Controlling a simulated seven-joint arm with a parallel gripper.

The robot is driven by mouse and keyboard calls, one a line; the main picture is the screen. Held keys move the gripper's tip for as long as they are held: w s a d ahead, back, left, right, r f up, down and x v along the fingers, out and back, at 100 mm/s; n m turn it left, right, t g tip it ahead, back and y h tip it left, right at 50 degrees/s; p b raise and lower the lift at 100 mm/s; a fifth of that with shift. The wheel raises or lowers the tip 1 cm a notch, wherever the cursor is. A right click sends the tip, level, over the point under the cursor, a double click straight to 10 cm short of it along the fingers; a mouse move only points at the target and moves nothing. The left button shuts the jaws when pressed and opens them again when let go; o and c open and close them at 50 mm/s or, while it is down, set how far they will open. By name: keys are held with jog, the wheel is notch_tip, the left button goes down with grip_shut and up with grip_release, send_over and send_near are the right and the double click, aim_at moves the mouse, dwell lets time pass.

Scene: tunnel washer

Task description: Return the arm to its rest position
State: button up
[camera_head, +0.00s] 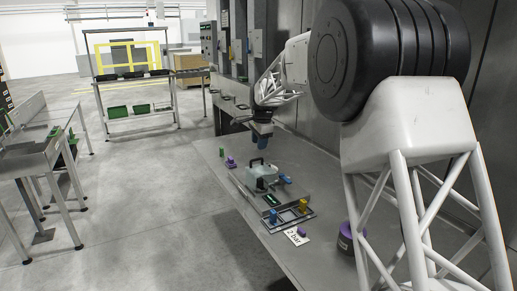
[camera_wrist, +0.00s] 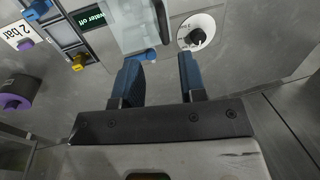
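My gripper (camera_head: 261,143) hangs above the steel worktop (camera_head: 216,168), at the far side of a clear box with a black handle (camera_head: 262,173). In the wrist view my gripper (camera_wrist: 159,68) shows two blue fingers spread apart with nothing held between them. The clear box (camera_wrist: 130,25) also shows there, beyond the fingertips, with a small blue part at its edge. My fingers appear clear of the worktop. The arm reaches out from the right side of the head view, partly folded.
A compartment tray (camera_head: 287,217) holds a blue piece and a yellow piece. A "2 bar" card (camera_head: 297,238) and a purple-topped dark cylinder (camera_head: 345,238) are nearer. A dial (camera_wrist: 196,32) lies right of the box in the wrist view. A dark wall runs behind the worktop.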

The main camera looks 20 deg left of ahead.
jog(key=shift+d+r, duration=0.1)
jog(key=shift+r, duration=0.2)
jog(key=s+d+r+n, duration=0.1)
jog(key=s+d+r, duration=0.2)
jog(key=s+d, duration=0.6)
jog(key=s+d+r+n, duration=0.25)
jog(key=s+d, duration=0.45)
jog(key=d, duration=0.4)
jog(key=s+d+r+n, duration=0.1)
jog(key=s+d+r, duration=0.3)
jog(key=s+d, duration=0.5)
jog(key=s+d+f+n, duration=0.1)
jog(key=s+d+f, duration=0.2)
jog(key=s+d, duration=0.3)
jog(key=s+d+f+n+h, duration=0.1)
jog(key=s+d+f, duration=0.3)
jog(key=s, duration=1.1)
jog(key=s+d+f+n+t, duration=0.1)
jog(key=s+d+f+n, duration=0.1)
jog(key=s+d, duration=0.5)
jog(key=s+f, duration=0.1)
jog(key=s, duration=0.3)
jog(key=shift+s+d+f+h, duration=0.2)
jog(key=shift+d+f+h, duration=0.05)
jog(key=shift+d+h, duration=0.15)
